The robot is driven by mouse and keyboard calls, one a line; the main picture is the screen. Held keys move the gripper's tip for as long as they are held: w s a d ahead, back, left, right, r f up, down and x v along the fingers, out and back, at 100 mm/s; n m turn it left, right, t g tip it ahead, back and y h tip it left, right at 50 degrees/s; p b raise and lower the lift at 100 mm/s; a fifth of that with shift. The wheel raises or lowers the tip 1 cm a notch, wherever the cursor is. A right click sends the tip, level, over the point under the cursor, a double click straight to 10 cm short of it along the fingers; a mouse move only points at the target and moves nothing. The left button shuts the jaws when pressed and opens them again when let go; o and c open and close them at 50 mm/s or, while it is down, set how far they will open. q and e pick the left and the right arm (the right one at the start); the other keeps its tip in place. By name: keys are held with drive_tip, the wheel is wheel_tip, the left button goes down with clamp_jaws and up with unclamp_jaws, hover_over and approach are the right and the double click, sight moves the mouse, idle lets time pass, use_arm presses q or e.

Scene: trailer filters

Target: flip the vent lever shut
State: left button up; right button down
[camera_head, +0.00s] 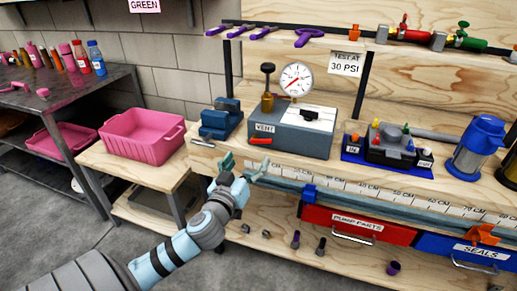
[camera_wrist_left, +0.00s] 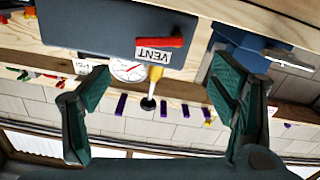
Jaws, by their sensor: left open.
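The red vent lever (camera_head: 261,141) is on the front face of the grey test box (camera_head: 300,137), just below the white VENT label (camera_head: 264,128). It lies nearly level across that face. In the left wrist view, which is upside down, the lever (camera_wrist_left: 160,42) shows between and beyond my fingers. My left gripper (camera_head: 244,164) is open and empty, in front of the bench edge and a little below and left of the lever. It is apart from the lever. Its spread fingers also show in the wrist view (camera_wrist_left: 163,82). My right gripper is out of view.
A blue vise (camera_head: 221,120) stands left of the box, and a pink bin (camera_head: 145,135) further left. A gauge (camera_head: 296,79) and brass valve rise from the box. A pump block (camera_head: 389,148) on a blue tray is to the right. A ruler strip runs along the bench front.

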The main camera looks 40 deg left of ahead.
sight(260, 141)
use_arm(q)
drive_tip(key=x, duration=0.9)
drive_tip(key=shift+b, duration=0.4)
